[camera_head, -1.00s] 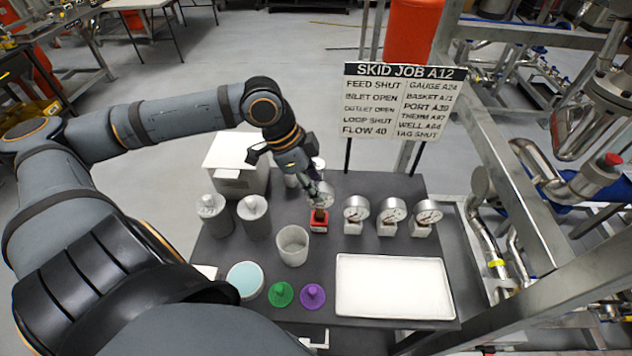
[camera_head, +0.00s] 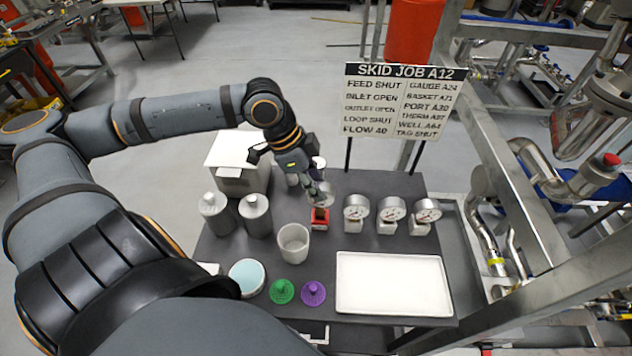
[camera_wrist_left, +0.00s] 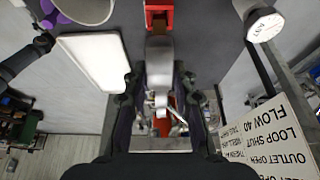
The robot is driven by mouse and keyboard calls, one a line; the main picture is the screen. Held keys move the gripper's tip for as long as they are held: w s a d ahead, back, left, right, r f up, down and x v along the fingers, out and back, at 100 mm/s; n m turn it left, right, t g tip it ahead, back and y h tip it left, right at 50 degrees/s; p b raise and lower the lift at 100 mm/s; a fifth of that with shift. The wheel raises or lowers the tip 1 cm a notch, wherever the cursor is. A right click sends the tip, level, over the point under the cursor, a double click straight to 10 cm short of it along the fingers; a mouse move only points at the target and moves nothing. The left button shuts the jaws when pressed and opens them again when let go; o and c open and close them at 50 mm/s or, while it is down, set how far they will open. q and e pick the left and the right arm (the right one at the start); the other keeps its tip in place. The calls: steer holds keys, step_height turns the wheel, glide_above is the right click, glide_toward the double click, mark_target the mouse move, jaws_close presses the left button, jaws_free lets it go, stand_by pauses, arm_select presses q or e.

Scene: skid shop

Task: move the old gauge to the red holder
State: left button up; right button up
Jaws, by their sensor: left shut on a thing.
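The old gauge (camera_head: 325,200) has a round metal case and a brown stem. My left gripper (camera_head: 318,188) is shut on it, and in the left wrist view the gauge (camera_wrist_left: 160,72) is between the two fingers (camera_wrist_left: 160,90). The red holder (camera_head: 319,224) is a small block on the dark table, directly below the gauge. In the left wrist view the holder (camera_wrist_left: 158,8) is at the top, with the brown stem at it. I cannot tell how deep the stem sits. My right gripper is not clearly visible.
Three white-faced gauges (camera_head: 391,211) stand in a row to the right. A white tray (camera_head: 394,313), a pale cup (camera_head: 293,243), a green cap (camera_head: 282,291) and a purple cap (camera_head: 313,293) are in front. Metal canisters (camera_head: 255,215) stand left. The job sign (camera_head: 404,100) rises behind.

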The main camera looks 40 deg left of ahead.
stand_by(0.3)
arm_select(q)
steer(key=shift+p, duration=0.3)
steer(key=shift+f, duration=0.2)
steer(key=shift+f+b, duration=0.6)
steer(key=shift+b, duration=0.3)
steer(key=shift+f, duration=0.15)
steer(key=shift+f+b, duration=0.6)
steer(key=shift+f, duration=0.05)
